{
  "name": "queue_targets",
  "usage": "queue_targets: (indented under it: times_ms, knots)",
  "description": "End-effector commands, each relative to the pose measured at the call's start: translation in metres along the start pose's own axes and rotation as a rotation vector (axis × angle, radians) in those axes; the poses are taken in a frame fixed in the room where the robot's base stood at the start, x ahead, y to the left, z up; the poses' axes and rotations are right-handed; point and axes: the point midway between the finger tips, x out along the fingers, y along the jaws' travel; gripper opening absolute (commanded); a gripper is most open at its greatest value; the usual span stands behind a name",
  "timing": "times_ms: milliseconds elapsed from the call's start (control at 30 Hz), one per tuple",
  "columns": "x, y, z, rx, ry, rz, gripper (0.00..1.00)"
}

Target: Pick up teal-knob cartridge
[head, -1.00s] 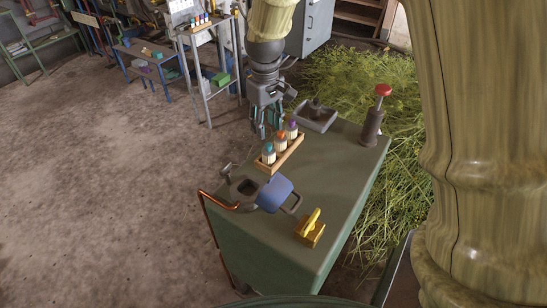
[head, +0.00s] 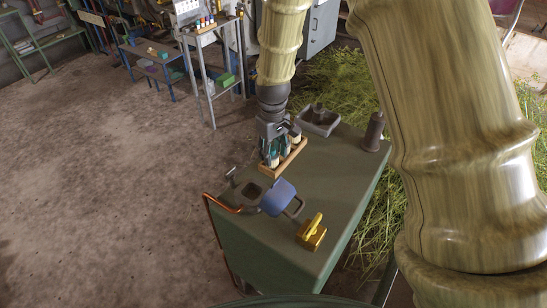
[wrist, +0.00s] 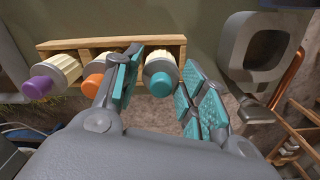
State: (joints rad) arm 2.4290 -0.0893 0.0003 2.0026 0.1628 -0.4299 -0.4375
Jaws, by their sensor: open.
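The teal-knob cartridge (wrist: 162,76) stands in a wooden rack (wrist: 110,43) with its teal knob toward the wrist camera. My gripper (wrist: 165,85) is open, with one teal-padded finger on each side of this cartridge. I cannot tell whether the pads touch it. The orange-knob cartridge (wrist: 97,78) is just left of the left finger, partly covered by it. The purple-knob cartridge (wrist: 48,76) is at the rack's left end. In the head view my gripper (head: 270,160) is down at the near end of the rack (head: 290,160) and hides most of the teal-knob cartridge.
The rack is on a green bench (head: 330,180). Close by are a grey square fitting (head: 250,190), a blue lid (head: 278,197) and a copper pipe (head: 218,203). A yellow block (head: 311,232), a grey tray (head: 318,121) and a dark cylinder (head: 373,132) stand apart.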

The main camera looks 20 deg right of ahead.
Motion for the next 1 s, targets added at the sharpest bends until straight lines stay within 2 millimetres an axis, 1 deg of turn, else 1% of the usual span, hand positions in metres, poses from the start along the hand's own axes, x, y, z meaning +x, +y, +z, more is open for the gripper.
queue_targets:
  times_ms: [100,200,467,567,633,667,1000]
  knots:
    - [0.009,-0.001,0.000,0.000,-0.002,-0.001,0.42]
    - [0.013,-0.001,0.000,-0.001,0.000,0.000,0.42]
    - [0.015,0.000,0.000,-0.001,0.001,0.000,0.42]
    - [0.015,0.000,0.000,-0.001,0.001,0.000,0.26]
    - [0.015,0.000,0.000,-0.001,0.001,0.000,0.13]
    - [0.015,0.000,0.000,-0.001,0.001,0.000,0.11]
    - [0.011,0.000,0.000,0.000,0.001,0.000,0.10]
